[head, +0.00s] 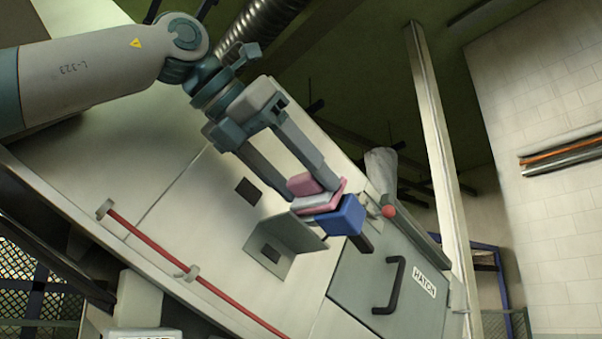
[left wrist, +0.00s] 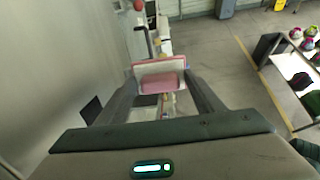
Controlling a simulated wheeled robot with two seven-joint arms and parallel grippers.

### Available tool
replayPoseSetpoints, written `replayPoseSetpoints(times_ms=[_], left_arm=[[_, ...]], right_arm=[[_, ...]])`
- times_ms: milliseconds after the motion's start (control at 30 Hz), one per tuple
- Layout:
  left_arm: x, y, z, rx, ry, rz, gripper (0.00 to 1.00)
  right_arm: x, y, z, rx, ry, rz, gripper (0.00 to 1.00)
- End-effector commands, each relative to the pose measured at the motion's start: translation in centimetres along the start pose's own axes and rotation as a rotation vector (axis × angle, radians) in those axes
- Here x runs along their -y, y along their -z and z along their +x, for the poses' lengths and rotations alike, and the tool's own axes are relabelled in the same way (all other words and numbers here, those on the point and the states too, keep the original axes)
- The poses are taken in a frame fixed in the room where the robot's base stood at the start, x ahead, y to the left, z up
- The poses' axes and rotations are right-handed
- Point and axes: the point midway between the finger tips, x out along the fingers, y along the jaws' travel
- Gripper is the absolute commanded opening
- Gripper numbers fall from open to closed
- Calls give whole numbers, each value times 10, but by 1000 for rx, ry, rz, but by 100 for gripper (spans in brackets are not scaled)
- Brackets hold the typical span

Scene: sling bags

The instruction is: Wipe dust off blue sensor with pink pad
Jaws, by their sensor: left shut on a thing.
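The blue sensor (head: 343,216) is a box beside a grey metal bracket (head: 290,238) on the pale machine panel. My left gripper (head: 302,178) is shut on the pink pad (head: 306,185), which has a pink block and a flat pink-edged plate. The pad is right at the sensor's upper left side, with a grey layer between them. I cannot tell whether they touch. In the left wrist view the pad (left wrist: 161,83) sits between the fingertips of the gripper (left wrist: 160,88), and the sensor is mostly hidden behind it. My right gripper is not in view. Dust cannot be made out.
A hatch (head: 385,285) with a black handle lies right of the bracket. A red rail (head: 150,245) runs along the panel's lower edge. A red knob (head: 388,211) is close to the sensor's right. A table (left wrist: 300,70) with colourful items stands far right in the wrist view.

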Motion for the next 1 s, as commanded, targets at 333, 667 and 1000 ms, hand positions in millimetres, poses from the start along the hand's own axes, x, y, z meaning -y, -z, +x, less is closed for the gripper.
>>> replayPoseSetpoints(times_ms=[333, 667, 1000], left_arm=[[0, 0, -3, -1, 0, 0, 26], [0, -1, -30, 1, -1, 0, 26], [0, 0, -56, 1, 0, -1, 26]], right_arm=[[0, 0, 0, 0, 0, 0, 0], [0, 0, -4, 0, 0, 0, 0], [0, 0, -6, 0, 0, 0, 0]])
